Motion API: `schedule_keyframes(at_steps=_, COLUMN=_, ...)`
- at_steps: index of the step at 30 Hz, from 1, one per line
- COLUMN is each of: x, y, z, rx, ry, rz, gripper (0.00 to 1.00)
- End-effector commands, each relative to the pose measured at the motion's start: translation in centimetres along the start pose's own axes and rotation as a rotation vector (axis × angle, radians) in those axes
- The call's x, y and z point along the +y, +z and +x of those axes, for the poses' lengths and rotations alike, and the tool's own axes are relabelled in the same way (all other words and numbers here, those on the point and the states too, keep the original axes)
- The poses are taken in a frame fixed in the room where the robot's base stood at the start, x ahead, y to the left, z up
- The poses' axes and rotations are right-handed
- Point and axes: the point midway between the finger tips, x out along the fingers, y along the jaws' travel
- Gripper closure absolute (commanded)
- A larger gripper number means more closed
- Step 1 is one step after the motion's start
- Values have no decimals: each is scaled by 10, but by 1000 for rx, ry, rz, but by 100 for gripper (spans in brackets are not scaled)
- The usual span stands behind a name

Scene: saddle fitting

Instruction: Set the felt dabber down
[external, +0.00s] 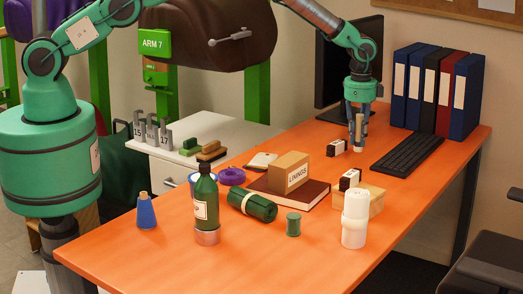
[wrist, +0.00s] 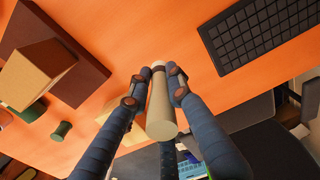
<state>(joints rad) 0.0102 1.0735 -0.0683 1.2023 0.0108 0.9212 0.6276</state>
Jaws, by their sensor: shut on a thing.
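My gripper (external: 358,110) is shut on a slim cream cylinder, which I take to be the felt dabber (external: 358,130), over the far part of the orange table (external: 320,250). The dabber hangs upright below the fingers in the external view, its lower end close to the tabletop. I cannot tell whether it touches.
A small black-and-white box (external: 336,147) stands just left of the dabber, and a black keyboard (external: 405,152) lies to its right. Binders (external: 430,95) stand behind. The LININGS box (external: 290,171) sits on a brown book (external: 311,196).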

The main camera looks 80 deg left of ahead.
Motion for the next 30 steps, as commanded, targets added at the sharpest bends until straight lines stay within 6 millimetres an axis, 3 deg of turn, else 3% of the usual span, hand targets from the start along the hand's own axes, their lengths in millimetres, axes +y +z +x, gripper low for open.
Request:
schedule_keyframes(at_steps=12, x=1, y=1, z=53, rx=0, ry=0, rz=0, gripper=100)
schedule_keyframes(at_steps=26, x=1, y=1, z=60, rx=-1, ry=0, rz=0, gripper=100)
schedule_keyframes(at_steps=30, x=2, y=1, z=71, rx=-1, ry=1, rz=0, gripper=100)
